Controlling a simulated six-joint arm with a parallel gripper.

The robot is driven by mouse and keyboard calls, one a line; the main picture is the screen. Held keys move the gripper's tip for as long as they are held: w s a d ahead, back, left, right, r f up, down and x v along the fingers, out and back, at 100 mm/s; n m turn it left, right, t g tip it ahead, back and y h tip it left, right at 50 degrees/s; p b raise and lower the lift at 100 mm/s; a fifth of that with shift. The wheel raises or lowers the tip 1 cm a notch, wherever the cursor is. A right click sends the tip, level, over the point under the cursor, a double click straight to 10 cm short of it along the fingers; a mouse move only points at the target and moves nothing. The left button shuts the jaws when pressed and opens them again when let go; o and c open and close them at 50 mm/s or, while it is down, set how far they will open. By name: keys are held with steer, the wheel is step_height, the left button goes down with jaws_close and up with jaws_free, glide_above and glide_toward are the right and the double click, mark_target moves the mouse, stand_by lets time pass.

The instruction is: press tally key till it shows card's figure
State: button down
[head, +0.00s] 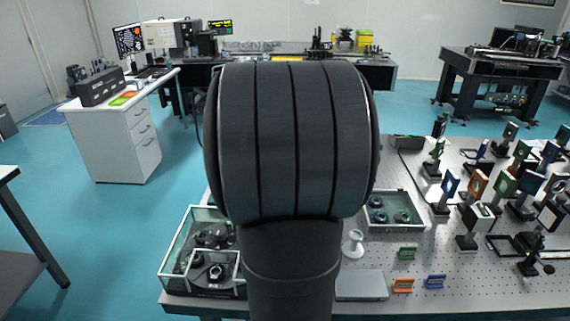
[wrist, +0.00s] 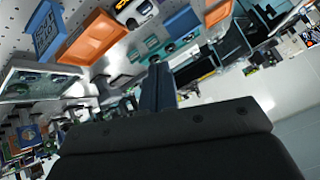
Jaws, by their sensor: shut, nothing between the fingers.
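My gripper (wrist: 156,66) shows in the wrist view as a dark narrow pair of fingers, shut and empty. Just above it in that view is a small white device (wrist: 134,12) with dark and yellow parts, cut by the top edge. I cannot tell whether it is the tally counter, and no key or figure on it is readable.
A perforated optical table (head: 500,292) carries a glass-walled box (head: 172,252), an open tray (head: 394,226), a white pedestal (head: 353,243), a grey plate (head: 361,285), and green (head: 406,253), orange (head: 402,286) and blue (head: 434,282) holders. Several optic mounts crowd its right.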

steer(key=w+f+m, duration=0.4)
steer(key=w+f, duration=0.2)
steer(key=w, duration=0.6)
steer(key=shift+a+f, duration=0.15)
steer(key=shift+a, duration=0.05)
steer(key=shift+f, duration=4.45)
steer(key=shift+f, duration=0.1)
steer(key=shift+f, duration=0.3)
steer(key=shift+f, duration=0.4)
steer(key=shift+r, duration=0.85)
